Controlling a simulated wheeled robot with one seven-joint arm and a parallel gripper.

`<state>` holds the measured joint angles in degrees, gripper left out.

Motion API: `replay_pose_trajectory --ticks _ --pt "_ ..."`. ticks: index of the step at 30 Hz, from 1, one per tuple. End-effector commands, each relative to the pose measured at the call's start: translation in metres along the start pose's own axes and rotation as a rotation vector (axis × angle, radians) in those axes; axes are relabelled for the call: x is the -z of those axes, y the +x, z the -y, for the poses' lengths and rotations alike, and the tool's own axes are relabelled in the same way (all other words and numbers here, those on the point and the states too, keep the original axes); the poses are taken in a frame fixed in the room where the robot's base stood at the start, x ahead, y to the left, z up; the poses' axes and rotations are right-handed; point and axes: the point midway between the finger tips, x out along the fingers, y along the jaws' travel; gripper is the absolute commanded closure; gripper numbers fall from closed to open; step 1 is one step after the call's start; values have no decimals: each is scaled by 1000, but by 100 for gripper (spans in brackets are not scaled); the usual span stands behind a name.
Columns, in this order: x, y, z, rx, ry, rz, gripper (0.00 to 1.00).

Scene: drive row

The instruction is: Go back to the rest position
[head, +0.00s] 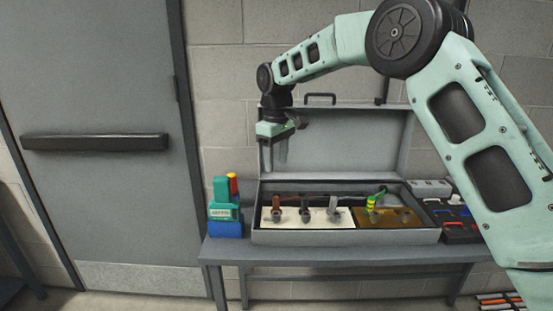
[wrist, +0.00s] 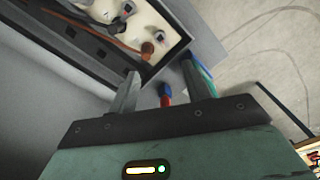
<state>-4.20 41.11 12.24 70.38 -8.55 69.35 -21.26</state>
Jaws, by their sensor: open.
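My gripper (head: 273,155) hangs fingers down in front of the raised lid of a grey case, above the case's left end. In the wrist view its two fingers (wrist: 168,88) are apart with nothing held between them. The open case (head: 345,237) stands on a grey bench. Inside it, a white panel (head: 320,221) bears several small brown and grey fittings, and a brown panel (head: 405,217) at the right carries a yellow and green part (head: 371,204). The case's corner and a brown fitting (wrist: 147,48) show close by in the wrist view.
A green and blue device (head: 224,212) with a red and yellow piece stands left of the case. A dark tray with coloured parts (head: 455,220) and a grey box (head: 431,188) are at the right. A grey door (head: 95,200) with a push bar is at the left.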

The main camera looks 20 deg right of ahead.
Motion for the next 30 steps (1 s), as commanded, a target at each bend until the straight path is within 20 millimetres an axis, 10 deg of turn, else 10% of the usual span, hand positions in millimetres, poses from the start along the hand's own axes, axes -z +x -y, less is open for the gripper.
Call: replay_pose_trajectory --ticks 8,14,24,30 --pt "-1 -2 7 3 -4 -2 51" --pt "-22 -13 84 34 -34 -22 51" --pt "-147 -7 252 73 -56 -39 51" --pt "-240 14 300 59 -37 -35 51"
